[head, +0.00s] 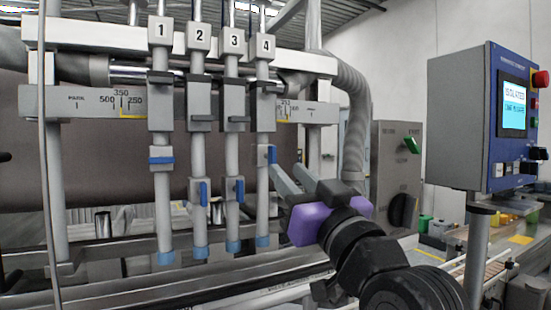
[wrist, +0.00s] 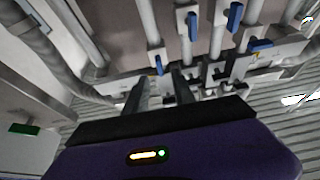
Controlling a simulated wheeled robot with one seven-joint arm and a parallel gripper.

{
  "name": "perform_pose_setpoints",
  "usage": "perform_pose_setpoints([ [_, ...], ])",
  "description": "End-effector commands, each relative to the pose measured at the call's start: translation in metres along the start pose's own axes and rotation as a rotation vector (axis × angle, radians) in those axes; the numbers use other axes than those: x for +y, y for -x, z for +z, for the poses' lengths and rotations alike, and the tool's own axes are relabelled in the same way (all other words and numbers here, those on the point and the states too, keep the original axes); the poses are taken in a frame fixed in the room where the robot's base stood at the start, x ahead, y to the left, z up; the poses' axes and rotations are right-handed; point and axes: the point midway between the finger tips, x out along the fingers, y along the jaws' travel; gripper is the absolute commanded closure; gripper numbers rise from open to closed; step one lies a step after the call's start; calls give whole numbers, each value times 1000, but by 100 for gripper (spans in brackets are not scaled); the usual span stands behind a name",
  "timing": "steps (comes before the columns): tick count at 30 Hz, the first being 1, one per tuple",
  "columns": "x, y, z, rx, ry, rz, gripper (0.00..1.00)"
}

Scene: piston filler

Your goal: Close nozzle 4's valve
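Nozzle 4 (head: 263,200) is the rightmost upright grey tube, under the plate marked 4 (head: 266,45). Its blue valve handle (head: 272,155) points along the tube. In the wrist view this handle (wrist: 159,65) lies just beyond and between my fingertips. My gripper (head: 285,168) is open and empty, with its two grey fingers pointing up and left, close below and right of the handle. The fingers also show in the wrist view (wrist: 160,78). I cannot tell whether either finger touches the handle.
Blue handles on nozzle 2 (head: 203,193) and nozzle 3 (head: 239,190) are lengthwise; nozzle 1's handle (head: 161,160) is crosswise. A grey switch box (head: 397,165), hose (head: 353,110) and blue control panel (head: 480,120) with a lit screen stand to the right.

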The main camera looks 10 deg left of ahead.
Motion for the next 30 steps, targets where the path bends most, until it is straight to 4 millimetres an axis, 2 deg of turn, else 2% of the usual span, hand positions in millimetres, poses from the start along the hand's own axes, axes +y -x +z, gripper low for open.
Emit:
perform_pose_setpoints([
  [6,0,-36,-2,0,-2,0,69],
  [12,0,-58,-2,2,-1,1,69],
  [23,0,-65,0,2,-1,1,69],
  [24,0,-65,0,2,-1,1,71],
  [28,0,-65,0,2,-1,1,97],
  [30,0,-65,0,2,-1,1,100],
])
